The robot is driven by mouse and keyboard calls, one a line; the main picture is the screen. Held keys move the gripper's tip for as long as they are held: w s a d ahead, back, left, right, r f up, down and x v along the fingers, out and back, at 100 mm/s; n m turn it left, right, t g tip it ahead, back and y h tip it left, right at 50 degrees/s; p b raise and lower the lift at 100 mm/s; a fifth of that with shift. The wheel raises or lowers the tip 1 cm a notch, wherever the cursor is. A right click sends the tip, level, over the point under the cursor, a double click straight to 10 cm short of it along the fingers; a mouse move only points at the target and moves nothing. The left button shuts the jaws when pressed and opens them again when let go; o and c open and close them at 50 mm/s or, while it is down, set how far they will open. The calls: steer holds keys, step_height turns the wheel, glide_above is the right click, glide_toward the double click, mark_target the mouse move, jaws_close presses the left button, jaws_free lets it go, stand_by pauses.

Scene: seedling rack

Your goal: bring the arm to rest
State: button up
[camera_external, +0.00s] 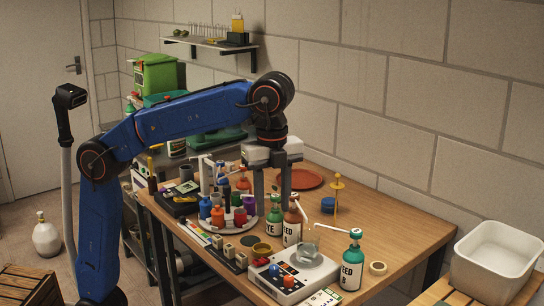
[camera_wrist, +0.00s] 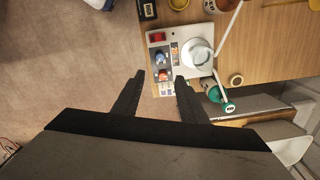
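My gripper (camera_external: 272,207) hangs with its fingers pointing down over the wooden table, among the bottles and coloured pots in the external view. Its two dark fingers stand apart with nothing visible between them. In the wrist view my gripper (camera_wrist: 160,79) is also open and empty, with a white device (camera_wrist: 181,55) and the table's edge beyond its tips. My blue arm reaches out bent from the left. Whether a fingertip touches a pot or bottle behind it cannot be told.
The white device (camera_external: 292,277) carries a glass beaker (camera_external: 308,248). Green-capped bottles (camera_external: 352,262) stand close by. Coloured pots (camera_external: 217,216) crowd a round stand left of my fingers. A yellow-topped stand (camera_external: 337,190) and a terracotta saucer (camera_external: 306,179) are behind. The table's right part (camera_external: 410,225) is clear.

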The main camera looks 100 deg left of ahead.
steer(key=s+a+f+n+t, duration=0.1)
steer(key=s+a+f+n, duration=0.2)
steer(key=s+f, duration=0.8)
steer(key=s+a+f+n+t, duration=0.2)
steer(key=s+f+n, duration=0.3)
steer(key=s+f, duration=0.6)
steer(key=s+a+f+n+t, duration=0.1)
steer(key=s+a+f+n, duration=0.3)
steer(key=s+f, duration=0.7)
steer(key=s, duration=0.3)
steer(key=shift+s+a+f+t, duration=0.15)
steer(key=shift+a+f+t, duration=0.15)
steer(key=shift+a, duration=0.05)
stand_by(0.6)
